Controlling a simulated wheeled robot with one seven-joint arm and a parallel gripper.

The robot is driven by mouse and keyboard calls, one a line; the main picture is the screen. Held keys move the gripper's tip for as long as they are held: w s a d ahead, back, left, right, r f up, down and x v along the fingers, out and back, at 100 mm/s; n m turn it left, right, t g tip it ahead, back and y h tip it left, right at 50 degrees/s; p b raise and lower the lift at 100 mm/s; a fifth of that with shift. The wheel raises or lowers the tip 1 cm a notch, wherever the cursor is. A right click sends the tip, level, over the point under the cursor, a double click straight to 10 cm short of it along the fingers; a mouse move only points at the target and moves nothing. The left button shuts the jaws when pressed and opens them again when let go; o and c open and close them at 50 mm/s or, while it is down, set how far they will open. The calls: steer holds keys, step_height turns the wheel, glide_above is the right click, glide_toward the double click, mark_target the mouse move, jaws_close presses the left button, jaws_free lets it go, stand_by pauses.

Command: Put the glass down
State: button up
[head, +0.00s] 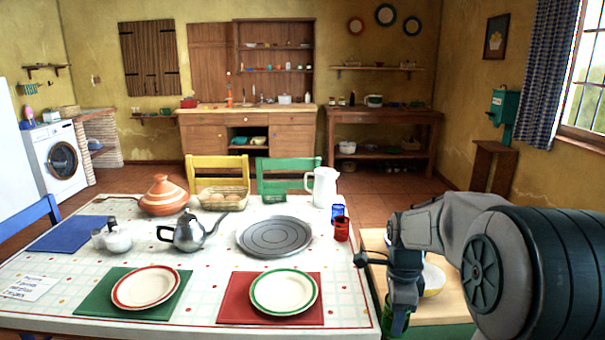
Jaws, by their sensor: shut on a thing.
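My gripper (402,297) points down past the right edge of the dining table (345,322). It is shut on a green glass (394,321), and its fingers hide part of the glass. The gap between the glass and any surface below cannot be told. A red glass (342,231) and a blue glass (338,213) stand close together near the table's right edge, apart from my gripper.
A wooden board or top (455,306) with a partly hidden bowl (433,279) lies right of the table, behind my arm. A red placemat (228,312) with a plate (284,292), a round grey tray (274,236) and a white pitcher (323,188) occupy the table's right half.

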steer(key=n, duration=0.1)
steer(key=f+n+p, duration=0.1)
steer(key=shift+w+a+f+n, duration=0.2)
steer(key=shift+a+n, duration=0.1)
steer(key=shift+n, duration=0.1)
steer(key=a+f+n+p, duration=0.4)
steer(key=f+n+p, duration=0.3)
steer(key=n, duration=0.9)
steer(key=shift+s+a+f+n, duration=0.15)
steer(key=shift+f+n, duration=0.25)
steer(key=shift+f, duration=1.2)
steer(key=shift+a, duration=0.1)
